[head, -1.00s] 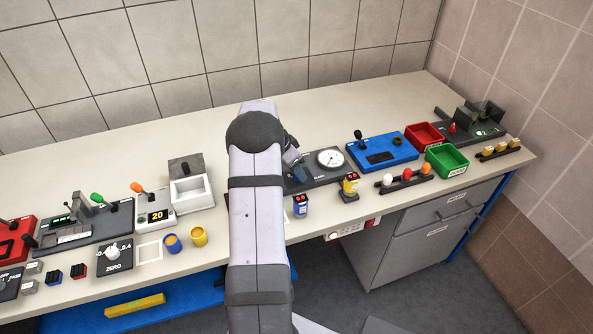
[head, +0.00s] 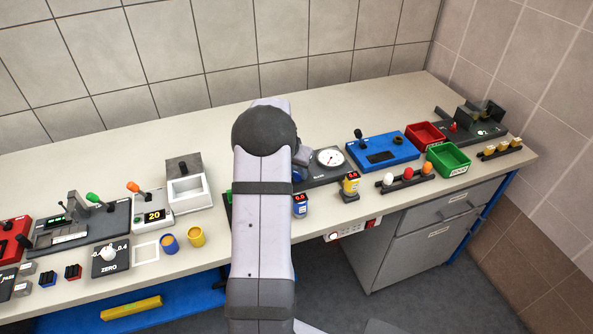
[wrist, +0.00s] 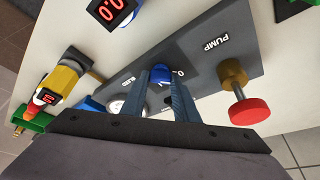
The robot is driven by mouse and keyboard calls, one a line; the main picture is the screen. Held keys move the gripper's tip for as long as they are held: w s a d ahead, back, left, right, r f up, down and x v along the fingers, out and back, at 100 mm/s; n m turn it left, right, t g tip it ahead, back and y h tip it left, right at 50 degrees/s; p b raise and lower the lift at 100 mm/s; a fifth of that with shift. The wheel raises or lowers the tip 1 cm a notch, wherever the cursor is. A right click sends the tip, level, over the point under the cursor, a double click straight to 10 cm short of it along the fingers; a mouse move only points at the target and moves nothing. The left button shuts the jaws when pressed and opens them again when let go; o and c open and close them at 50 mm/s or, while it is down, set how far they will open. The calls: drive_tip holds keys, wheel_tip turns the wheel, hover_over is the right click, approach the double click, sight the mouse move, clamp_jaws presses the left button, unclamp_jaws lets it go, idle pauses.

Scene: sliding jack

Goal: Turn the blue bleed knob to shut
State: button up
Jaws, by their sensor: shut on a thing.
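The blue bleed knob (wrist: 160,74) sits on a dark panel (wrist: 204,66) in the wrist view. My gripper (wrist: 160,76) has one finger on each side of the knob and is shut on it. The fingers hide the knob's sides, and I cannot tell its exact angle. A small white mark shows on the panel just right of the knob. In the head view my arm covers much of this panel (head: 322,181), and a bit of blue shows low beside the arm.
A white dial gauge (head: 330,158) stands on the panel, partly hidden by a finger in the wrist view. A red knob on a brass stem (wrist: 248,111) is right of my gripper, near the PUMP label. Blue (head: 300,206) and yellow (head: 350,186) meters stand in front.

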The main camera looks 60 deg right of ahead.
idle(0.5)
drive_tip(key=o, duration=1.1)
drive_tip(key=shift+c, duration=0.2)
drive_tip(key=shift+r, duration=0.1)
drive_tip(key=b+v, duration=0.2)
drive_tip(key=v, duration=0.5)
drive_tip(key=shift+a, duration=0.1)
drive_tip(key=w+a+f+n+t+y, duration=0.1)
drive_tip(key=w+a+n, duration=0.4)
drive_tip(key=a, duration=0.8)
drive_tip(key=w+a+n+y, duration=0.1)
drive_tip(key=w+a+n, duration=0.45)
drive_tip(key=a, duration=0.75)
drive_tip(key=s+a+f+n, duration=0.1)
drive_tip(key=s+a+n, duration=0.1)
drive_tip(key=a, duration=0.6)
drive_tip(key=s+a+f+n+y, duration=0.1)
drive_tip(key=s+a+n, duration=0.2)
drive_tip(key=a, duration=0.5)
drive_tip(key=s+a+f+n+g+y, duration=0.1)
drive_tip(key=s+a+f+n, duration=0.1)
drive_tip(key=a, duration=0.6)
drive_tip(key=shift+s+a+n+b, duration=0.2)
drive_tip(key=shift+s+n+b, duration=0.15)
drive_tip(key=shift+s, duration=0.45)
